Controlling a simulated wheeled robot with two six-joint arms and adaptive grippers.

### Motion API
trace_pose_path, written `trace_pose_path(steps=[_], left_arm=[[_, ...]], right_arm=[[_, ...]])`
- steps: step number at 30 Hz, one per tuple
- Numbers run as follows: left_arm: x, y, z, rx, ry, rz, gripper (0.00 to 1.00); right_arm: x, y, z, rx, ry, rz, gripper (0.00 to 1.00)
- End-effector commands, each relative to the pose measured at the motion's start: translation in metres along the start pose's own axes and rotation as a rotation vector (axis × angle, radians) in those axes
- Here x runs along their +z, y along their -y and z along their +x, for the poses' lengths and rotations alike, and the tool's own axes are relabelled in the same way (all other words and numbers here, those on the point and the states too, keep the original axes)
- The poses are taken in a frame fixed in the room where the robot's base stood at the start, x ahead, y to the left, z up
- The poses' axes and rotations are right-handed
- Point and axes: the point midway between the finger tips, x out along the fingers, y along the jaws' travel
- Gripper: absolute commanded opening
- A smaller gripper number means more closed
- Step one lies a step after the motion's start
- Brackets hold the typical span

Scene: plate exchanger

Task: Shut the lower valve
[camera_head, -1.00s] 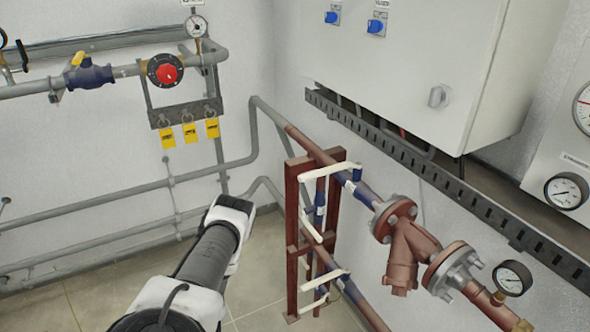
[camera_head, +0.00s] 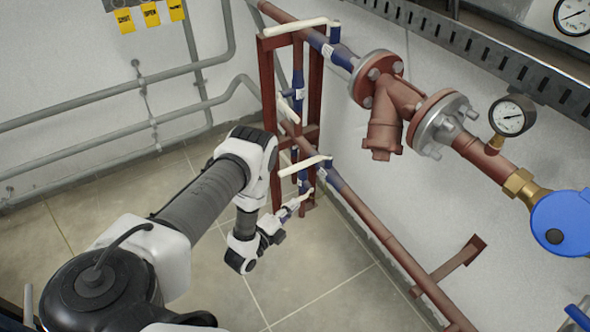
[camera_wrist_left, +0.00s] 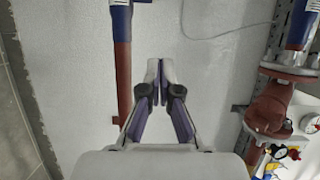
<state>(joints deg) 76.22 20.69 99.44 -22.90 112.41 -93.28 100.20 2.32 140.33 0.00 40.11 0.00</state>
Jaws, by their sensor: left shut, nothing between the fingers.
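The lower valve (camera_head: 329,177) is a blue body on the lower red-brown pipe, beside a red-brown frame. Its cream lever (camera_head: 304,165) points left, across the pipe. My left gripper (camera_head: 294,205) is just below and left of this lever in the head view, shut and empty. No contact shows, and its tips are hard to tell from the pale parts around them. In the left wrist view the shut fingers (camera_wrist_left: 160,68) point at the bare wall, right of a red-brown pipe (camera_wrist_left: 123,75) with a blue section (camera_wrist_left: 121,22) at the top. My right gripper is not in view.
The upper pipe carries another blue valve with a cream lever (camera_head: 293,27), a flanged strainer (camera_head: 386,118) and a gauge (camera_head: 510,116). The frame (camera_head: 268,80) stands close to my left gripper. A wall bracket (camera_head: 452,264) supports the lower pipe. The floor (camera_head: 330,285) is clear.

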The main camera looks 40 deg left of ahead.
Motion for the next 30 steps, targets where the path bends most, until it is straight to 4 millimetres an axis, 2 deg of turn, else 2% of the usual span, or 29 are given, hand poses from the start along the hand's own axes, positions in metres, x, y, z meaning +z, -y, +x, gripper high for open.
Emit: trace_pose_path(steps=[5,17,18,21,24,30], left_arm=[[-0.003,0.003,0.014,-0.007,-0.01,0.016,0.0],[-0.003,0.003,0.098,-0.006,-0.008,0.015,0.0],[0.002,0.004,0.103,-0.005,-0.005,0.015,0.0],[0.021,0.004,0.106,-0.003,-0.003,0.014,0.0],[0.032,0.003,0.108,-0.002,-0.004,0.014,0.0],[0.037,0.003,0.11,-0.002,-0.006,0.013,0.0]], right_arm=[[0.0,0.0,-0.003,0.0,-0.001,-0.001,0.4],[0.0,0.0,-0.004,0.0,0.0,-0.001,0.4],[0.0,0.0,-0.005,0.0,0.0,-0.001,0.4],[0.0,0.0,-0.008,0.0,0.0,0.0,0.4],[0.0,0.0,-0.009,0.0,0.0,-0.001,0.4],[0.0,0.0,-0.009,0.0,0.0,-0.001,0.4]])
